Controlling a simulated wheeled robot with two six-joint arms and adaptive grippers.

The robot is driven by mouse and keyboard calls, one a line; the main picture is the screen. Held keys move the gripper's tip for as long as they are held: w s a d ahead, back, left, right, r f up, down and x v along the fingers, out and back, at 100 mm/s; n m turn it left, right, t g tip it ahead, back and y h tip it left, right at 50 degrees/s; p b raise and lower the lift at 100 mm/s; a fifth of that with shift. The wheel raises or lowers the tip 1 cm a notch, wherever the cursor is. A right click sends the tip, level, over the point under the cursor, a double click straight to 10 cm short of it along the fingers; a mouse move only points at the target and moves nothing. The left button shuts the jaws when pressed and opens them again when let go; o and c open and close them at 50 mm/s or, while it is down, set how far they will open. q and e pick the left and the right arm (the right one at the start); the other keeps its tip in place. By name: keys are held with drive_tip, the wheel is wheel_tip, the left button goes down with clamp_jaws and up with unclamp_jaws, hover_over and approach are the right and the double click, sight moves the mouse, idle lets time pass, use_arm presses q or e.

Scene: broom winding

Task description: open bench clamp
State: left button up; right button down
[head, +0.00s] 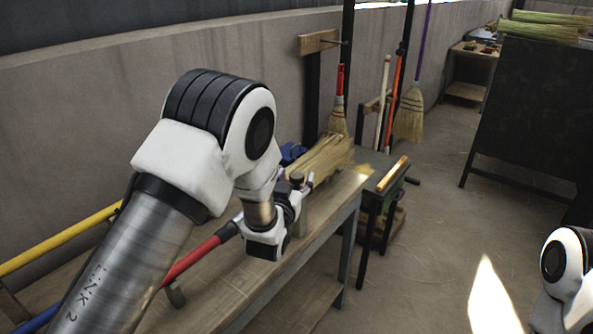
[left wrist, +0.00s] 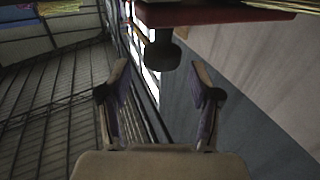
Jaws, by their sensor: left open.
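My left gripper (head: 303,184) is beside the broom bristles (head: 325,156) at the far part of the wooden bench (head: 245,279). In the left wrist view the left gripper (left wrist: 161,72) is open, its two fingers apart with nothing between them. A dark rounded knob (left wrist: 162,53), which looks like part of the bench clamp, hangs from a reddish bar just beyond the fingertips. In the head view a small knob (head: 297,177) shows close to the fingers; contact cannot be told. The broom's red handle (head: 192,262) runs along the bench, partly behind my arm. My right gripper is out of view.
A blue part (head: 292,152) shows behind the bristles. A side stand (head: 375,188) with an orange-topped bar is past the bench end. The floor (head: 435,230) right of the bench is clear.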

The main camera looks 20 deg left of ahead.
use_arm(q)
drive_tip(key=w, duration=0.2)
drive_tip(key=w+f, duration=0.1)
drive_tip(key=shift+a, duration=0.25)
drive_tip(key=shift+s+d+r, duration=0.1)
drive_tip(key=shift+s+r, duration=0.2)
drive_tip(key=shift+s, duration=0.05)
drive_tip(key=shift+c, duration=1.3)
clamp_jaws()
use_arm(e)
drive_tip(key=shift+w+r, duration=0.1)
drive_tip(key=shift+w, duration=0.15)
